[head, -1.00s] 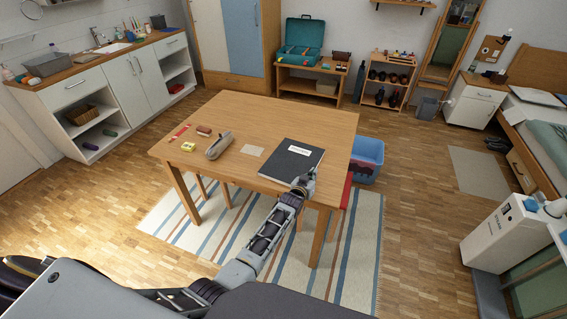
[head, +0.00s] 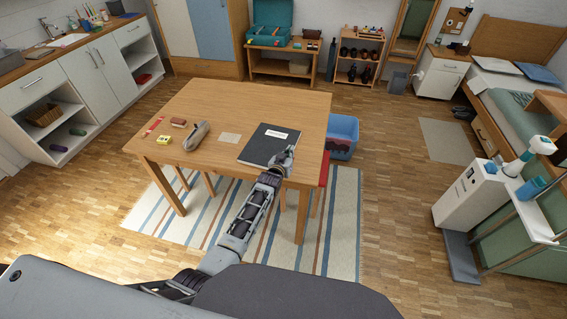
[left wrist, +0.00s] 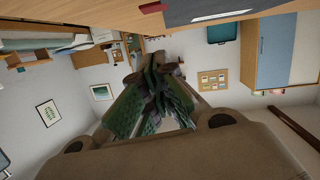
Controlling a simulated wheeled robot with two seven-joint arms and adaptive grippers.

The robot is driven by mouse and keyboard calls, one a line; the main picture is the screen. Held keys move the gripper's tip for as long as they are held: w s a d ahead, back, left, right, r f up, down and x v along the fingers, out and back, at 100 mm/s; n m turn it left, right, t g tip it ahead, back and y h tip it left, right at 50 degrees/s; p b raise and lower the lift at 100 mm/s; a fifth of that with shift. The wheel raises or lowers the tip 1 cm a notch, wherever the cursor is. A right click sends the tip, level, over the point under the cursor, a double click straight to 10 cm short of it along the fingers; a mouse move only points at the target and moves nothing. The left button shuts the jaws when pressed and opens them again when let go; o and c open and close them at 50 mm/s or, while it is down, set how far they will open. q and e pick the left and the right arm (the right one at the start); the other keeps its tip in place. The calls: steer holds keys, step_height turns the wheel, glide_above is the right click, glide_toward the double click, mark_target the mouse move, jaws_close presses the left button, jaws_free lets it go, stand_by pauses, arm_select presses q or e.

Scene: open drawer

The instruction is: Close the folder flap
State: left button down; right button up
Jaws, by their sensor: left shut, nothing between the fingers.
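The folder (head: 264,144) is dark grey or black with a white label and lies on the wooden table (head: 215,110) near its right front edge. It looks flat and closed in the head view. My left gripper (head: 286,153) is shut and empty at the folder's right front corner; whether it touches the folder cannot be told. In the left wrist view my fingers (left wrist: 155,75) are together, and the folder's edge (left wrist: 225,8) shows at the top. My right gripper is not in view.
A grey pencil case (head: 197,136), a yellow item (head: 165,140), a brown item (head: 179,123) and a beige card (head: 230,138) lie left of the folder. A blue bin (head: 343,133) stands right of the table. A white cabinet unit (head: 470,190) stands farther right.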

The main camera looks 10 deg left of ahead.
arm_select(q)
steer(key=v, duration=0.8)
steer(key=shift+s, duration=0.2)
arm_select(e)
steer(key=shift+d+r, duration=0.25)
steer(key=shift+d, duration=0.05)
arm_select(q)
steer(key=shift+r, duration=0.1)
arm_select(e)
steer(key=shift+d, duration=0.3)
